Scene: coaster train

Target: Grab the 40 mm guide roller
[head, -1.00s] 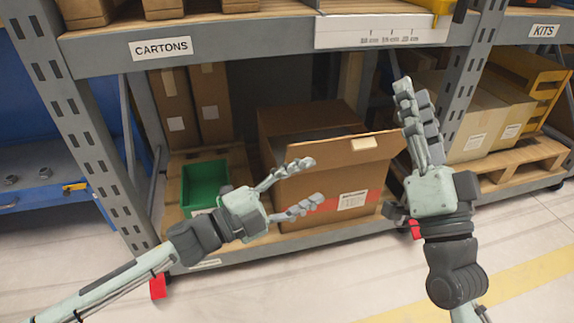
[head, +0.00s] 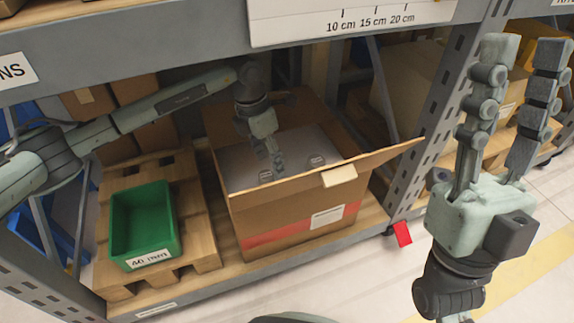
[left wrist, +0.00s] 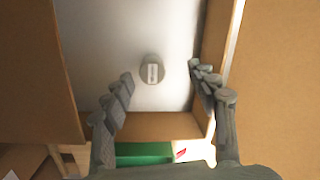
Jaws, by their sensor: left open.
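A small grey round roller (left wrist: 151,70) with a white label lies on the pale floor of an open carton (left wrist: 150,126) in the left wrist view. It also shows in the head view (head: 317,160), right of my left gripper (head: 271,164). My left gripper points down into the carton, open and empty. In the left wrist view its fingers (left wrist: 163,84) are spread, with the roller ahead of the gap between them and apart from them. The label's text is too small to read. My right gripper (head: 523,48) is raised, fingers apart and empty.
A green bin (head: 124,222) labelled 40 mm stands on a wooden pallet (head: 203,236) left of the carton. The carton's front flap (head: 372,168) sticks out. A grey shelf beam (head: 150,48) with a ruler sign (head: 300,24) crosses above. A rack post (head: 447,115) stands to the right.

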